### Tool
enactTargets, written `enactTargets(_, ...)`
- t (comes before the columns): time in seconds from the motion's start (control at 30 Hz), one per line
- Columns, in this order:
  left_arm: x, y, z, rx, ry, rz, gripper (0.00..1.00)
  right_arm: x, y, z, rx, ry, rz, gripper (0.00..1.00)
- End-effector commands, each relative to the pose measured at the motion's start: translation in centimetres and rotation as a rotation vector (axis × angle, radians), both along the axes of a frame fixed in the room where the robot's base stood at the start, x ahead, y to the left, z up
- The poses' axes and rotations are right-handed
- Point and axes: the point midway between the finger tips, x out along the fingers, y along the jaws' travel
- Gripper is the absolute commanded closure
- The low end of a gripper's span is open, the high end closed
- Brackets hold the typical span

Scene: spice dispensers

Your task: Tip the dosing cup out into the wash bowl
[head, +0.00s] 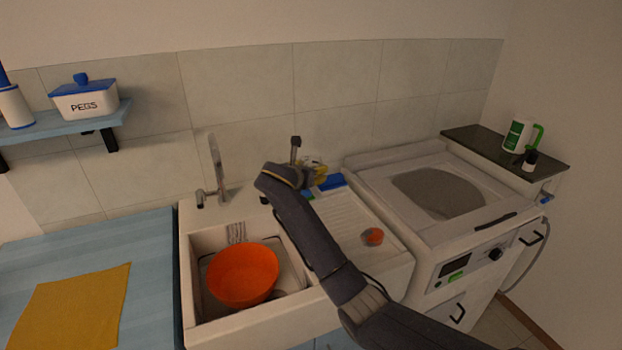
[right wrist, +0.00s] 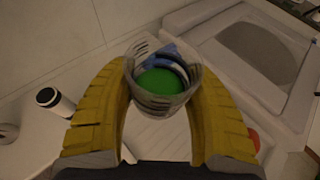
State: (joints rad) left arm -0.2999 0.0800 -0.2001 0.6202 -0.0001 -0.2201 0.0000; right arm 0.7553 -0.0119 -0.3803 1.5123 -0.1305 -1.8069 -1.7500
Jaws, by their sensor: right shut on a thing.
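The dosing cup (right wrist: 163,85) is a clear cup with markings on its side, and bright green shows inside it in the right wrist view. My right gripper (right wrist: 160,95) has its yellow fingers shut around the cup, one on each side. In the head view this gripper (head: 314,169) is over the back of the drainboard, partly behind my dark arm, and the cup is hard to make out there. The wash bowl (head: 243,275) is orange and sits in the white sink, left of and nearer than the gripper. My left gripper is not in view.
A tap (head: 217,158) rises behind the sink. A blue item (head: 331,182) and a small orange-red item (head: 373,237) lie on the ribbed drainboard (head: 352,214). A washing machine (head: 435,200) stands right. A yellow cloth (head: 70,306) lies on the blue counter (head: 150,250).

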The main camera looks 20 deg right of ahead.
Motion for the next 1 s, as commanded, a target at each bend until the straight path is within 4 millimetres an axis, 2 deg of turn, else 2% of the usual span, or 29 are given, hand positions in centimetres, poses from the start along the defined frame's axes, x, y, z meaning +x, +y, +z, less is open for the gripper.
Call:
enactTargets(0.2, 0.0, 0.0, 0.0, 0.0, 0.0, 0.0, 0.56, 0.0, 0.0, 1.5, 0.0, -0.001, 0.001, 0.82)
enactTargets(0.6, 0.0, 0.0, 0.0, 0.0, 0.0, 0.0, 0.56, 0.0, 0.0, 3.0, 0.0, -0.002, 0.001, 0.82)
enactTargets(0.77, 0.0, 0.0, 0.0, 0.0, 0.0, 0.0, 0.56, -0.2, 0.1, 2.3, 0.0, 0.001, 0.003, 0.82)
enactTargets(0.87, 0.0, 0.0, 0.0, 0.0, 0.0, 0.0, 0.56, -0.5, 1.2, 1.4, -0.001, 0.002, 0.02, 0.82)
enactTargets(1.0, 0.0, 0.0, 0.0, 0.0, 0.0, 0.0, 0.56, -1.2, 4.1, -0.3, 0.0, 0.002, 0.07, 0.82)
